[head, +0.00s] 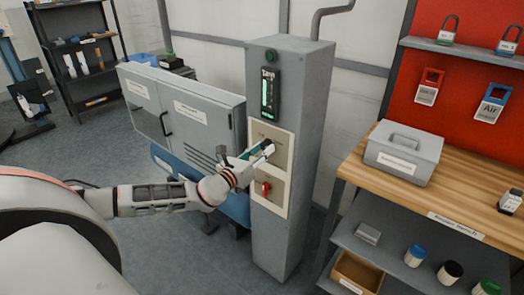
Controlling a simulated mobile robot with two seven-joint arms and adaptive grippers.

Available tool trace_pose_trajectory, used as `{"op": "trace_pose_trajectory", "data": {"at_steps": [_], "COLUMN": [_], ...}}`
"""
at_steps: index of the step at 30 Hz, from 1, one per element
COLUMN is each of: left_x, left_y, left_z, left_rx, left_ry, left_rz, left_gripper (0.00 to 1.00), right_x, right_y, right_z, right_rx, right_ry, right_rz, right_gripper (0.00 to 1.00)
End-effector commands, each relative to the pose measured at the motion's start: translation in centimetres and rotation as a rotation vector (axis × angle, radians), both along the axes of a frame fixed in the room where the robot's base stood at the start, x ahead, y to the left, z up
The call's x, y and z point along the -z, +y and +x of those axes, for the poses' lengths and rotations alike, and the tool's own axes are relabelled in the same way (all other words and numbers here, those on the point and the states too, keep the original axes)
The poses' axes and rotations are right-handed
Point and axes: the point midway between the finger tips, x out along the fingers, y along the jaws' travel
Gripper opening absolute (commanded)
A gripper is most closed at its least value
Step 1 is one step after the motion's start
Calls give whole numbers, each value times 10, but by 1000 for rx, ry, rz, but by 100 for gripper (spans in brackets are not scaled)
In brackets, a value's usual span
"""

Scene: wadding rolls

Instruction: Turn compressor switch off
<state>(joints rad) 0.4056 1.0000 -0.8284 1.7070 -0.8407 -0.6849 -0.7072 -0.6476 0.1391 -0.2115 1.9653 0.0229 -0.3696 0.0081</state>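A tall grey control cabinet (289,225) stands in the middle of the head view. Its front has an upper cream plate (284,140) and a lower cream plate with a red switch (266,188). The small lettering is unreadable, so I cannot tell by label which is the compressor switch. My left gripper (262,150) is at the upper plate, over its middle, and hides the control there. Its dark fingertips are close to the plate; I cannot tell if they touch or grip anything. The red switch is just below the gripper, uncovered. My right gripper is not in view.
A grey-cased machine (180,108) with a blue base stands left of the cabinet. A wooden workbench (458,190) with a grey box (404,152) is on the right. A red board (466,75) with padlocks is behind it. Floor is clear at front left.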

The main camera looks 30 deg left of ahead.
Motion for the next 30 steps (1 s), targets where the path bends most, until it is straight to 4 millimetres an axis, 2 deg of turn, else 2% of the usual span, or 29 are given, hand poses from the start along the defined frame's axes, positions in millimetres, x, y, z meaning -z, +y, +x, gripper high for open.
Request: {"op": "trace_pose_trajectory", "data": {"at_steps": [14, 20, 30], "left_x": [0, 1, -1], "left_y": [0, 0, 0], "left_z": [0, -1, -1], "left_rx": [0, -1, -2], "left_ry": [5, 17, 40], "left_rz": [-71, -203, -520], "left_gripper": [6, 6, 6], "right_x": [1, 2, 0], "right_y": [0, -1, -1], "right_z": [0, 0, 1], "right_rx": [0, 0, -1], "right_ry": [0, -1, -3], "right_rz": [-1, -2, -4], "right_gripper": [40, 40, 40]}}
